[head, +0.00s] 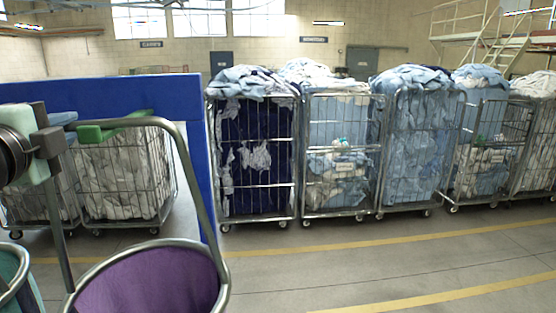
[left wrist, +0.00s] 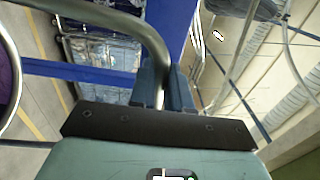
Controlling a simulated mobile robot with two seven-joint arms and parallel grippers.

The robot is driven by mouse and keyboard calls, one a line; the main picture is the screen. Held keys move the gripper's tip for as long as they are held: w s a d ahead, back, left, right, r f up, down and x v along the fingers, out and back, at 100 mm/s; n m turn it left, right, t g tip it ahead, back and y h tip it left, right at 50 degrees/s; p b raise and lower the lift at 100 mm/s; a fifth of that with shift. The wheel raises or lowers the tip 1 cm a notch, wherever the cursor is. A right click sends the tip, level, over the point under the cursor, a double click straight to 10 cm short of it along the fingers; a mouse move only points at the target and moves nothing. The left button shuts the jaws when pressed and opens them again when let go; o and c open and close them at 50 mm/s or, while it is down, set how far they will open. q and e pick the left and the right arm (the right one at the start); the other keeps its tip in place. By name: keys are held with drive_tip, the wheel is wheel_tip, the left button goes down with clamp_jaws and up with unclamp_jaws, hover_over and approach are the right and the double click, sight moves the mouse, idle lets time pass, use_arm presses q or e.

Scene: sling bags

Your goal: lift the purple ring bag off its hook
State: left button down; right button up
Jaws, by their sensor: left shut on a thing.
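The purple ring bag (head: 150,282) hangs at the bottom left of the head view, its metal ring and tall grey handle (head: 195,180) showing. A strip of its purple side shows at the left edge of the left wrist view (left wrist: 7,92). My left gripper (head: 68,124) is shut on the handle's upper left part; its blue fingers (left wrist: 163,82) clasp the grey tube in the wrist view. A green hook-like piece (head: 110,126) overlaps the handle's top; whether they touch is unclear. My right gripper is not in view.
A blue panel (head: 120,95) stands just behind the handle. Part of a teal bag (head: 12,275) hangs at the lower left, close to the purple one. Wire laundry carts (head: 253,150) line the back. The floor (head: 380,270) at right is clear.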

use_arm(q)
drive_tip(key=shift+w+r, duration=0.25)
drive_tip(key=shift+r, duration=0.5)
drive_tip(key=shift+s+d+r, duration=0.1)
drive_tip(key=shift+s+r, duration=0.05)
drive_tip(key=shift+r, duration=0.8)
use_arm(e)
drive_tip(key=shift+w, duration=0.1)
use_arm(q)
drive_tip(key=shift+s+a, duration=0.1)
drive_tip(key=shift+a, duration=0.1)
drive_tip(key=shift+s, duration=0.1)
drive_tip(key=s+d+b, duration=0.1)
drive_tip(key=s+b, duration=0.2)
drive_tip(key=s, duration=0.9)
drive_tip(key=shift+s+d, duration=0.35)
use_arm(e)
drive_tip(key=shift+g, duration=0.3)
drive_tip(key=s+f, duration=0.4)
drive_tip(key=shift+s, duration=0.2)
